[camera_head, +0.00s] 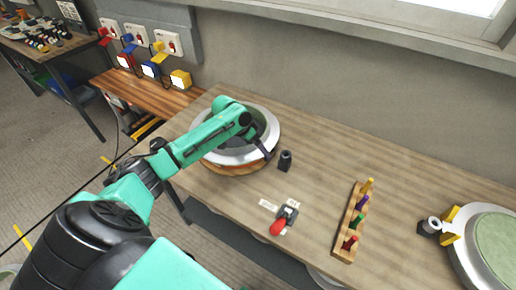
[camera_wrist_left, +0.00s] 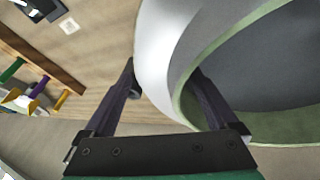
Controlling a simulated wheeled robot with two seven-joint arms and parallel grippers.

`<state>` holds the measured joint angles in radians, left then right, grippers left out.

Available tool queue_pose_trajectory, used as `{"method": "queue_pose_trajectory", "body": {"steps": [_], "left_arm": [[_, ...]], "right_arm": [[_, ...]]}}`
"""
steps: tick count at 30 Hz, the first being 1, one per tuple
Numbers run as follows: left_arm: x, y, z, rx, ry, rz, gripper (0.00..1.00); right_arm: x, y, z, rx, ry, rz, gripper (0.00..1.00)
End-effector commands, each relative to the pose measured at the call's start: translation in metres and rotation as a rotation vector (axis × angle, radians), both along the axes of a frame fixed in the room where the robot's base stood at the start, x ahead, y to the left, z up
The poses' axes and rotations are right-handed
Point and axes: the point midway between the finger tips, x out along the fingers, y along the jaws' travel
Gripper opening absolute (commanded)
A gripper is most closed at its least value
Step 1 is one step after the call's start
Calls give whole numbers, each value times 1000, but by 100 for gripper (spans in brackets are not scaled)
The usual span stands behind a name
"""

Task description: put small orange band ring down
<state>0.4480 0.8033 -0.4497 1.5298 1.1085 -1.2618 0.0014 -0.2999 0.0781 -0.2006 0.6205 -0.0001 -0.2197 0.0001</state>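The small orange band ring (camera_head: 222,166) is a round, pale-rimmed piece with an orange-brown band low on its side, at the back left of the table. It looks level and low over the wood; I cannot tell whether its underside touches. My left gripper (camera_head: 262,140) is at its right side. In the left wrist view, my left gripper (camera_wrist_left: 163,70) has one finger outside and one inside the ring's white wall (camera_wrist_left: 158,60). The wall fills the space between the fingertips, so the gripper looks shut on it. The orange band is hidden there. My right gripper is out of view.
A black cylinder (camera_head: 285,160) stands close right of the ring. Another round mould (camera_head: 495,240) with yellow blocks is far right.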

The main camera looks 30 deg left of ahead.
Motion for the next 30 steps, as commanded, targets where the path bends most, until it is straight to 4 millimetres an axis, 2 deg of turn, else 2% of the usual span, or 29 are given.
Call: {"method": "queue_pose_trajectory", "body": {"steps": [7, 10, 21, 25, 30], "left_arm": [[0, 1, 2, 0, -1, 0, 92], [-3, 5, 10, 0, -2, 2, 92], [-31, 32, 91, 3, -2, 0, 92], [-36, 36, 106, -1, 0, 0, 92], [-37, 36, 109, -2, 1, 0, 92]], "right_arm": [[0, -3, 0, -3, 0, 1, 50], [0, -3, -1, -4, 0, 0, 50], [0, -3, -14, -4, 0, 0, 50], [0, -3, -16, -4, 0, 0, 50], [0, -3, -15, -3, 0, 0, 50]]}}
